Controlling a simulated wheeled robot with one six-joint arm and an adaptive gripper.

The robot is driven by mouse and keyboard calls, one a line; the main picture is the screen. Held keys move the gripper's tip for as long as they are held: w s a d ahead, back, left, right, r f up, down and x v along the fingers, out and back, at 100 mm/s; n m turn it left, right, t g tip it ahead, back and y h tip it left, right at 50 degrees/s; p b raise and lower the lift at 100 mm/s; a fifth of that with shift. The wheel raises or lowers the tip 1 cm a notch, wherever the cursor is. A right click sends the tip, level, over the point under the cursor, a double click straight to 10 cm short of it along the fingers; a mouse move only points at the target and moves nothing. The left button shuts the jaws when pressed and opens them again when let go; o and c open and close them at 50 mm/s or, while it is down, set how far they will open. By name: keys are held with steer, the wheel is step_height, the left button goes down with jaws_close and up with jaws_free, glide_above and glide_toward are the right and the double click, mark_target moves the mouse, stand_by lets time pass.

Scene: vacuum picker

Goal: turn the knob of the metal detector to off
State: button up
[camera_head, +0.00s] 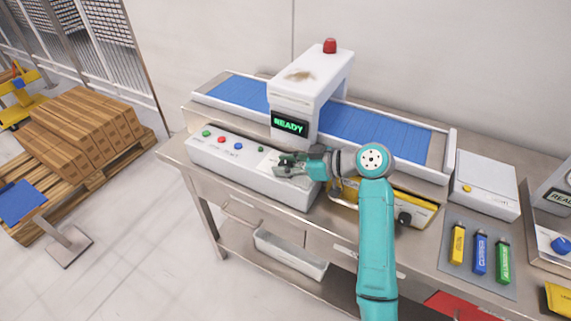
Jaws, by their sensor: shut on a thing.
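The metal detector (312,83) is a white arch over a blue conveyor belt, with a red lamp on top and a display reading READY in green. Its long white control box (235,160) lies in front on the bench, with green, red and blue buttons on the left. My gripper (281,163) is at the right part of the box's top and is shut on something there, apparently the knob. The knob itself is hidden by the fingers, so its setting cannot be read. My teal arm reaches in from the lower right.
A yellow case (415,207) lies right beside my wrist. Yellow, blue and green sticks lie on a grey mat (460,282) at the right, with a white box (486,185) behind. A pallet of cartons (85,132) stands on the floor at left.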

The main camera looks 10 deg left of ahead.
mark_target(285, 164)
steer(key=shift+n+g, duration=0.6)
steer(key=shift+g, duration=0.1)
steer(key=shift+n+g, duration=0.3)
steer(key=o, duration=1.2)
steer(key=shift+c, duration=0.2)
step_height(285, 164, up, 10)
steer(key=shift+f, duration=0.1)
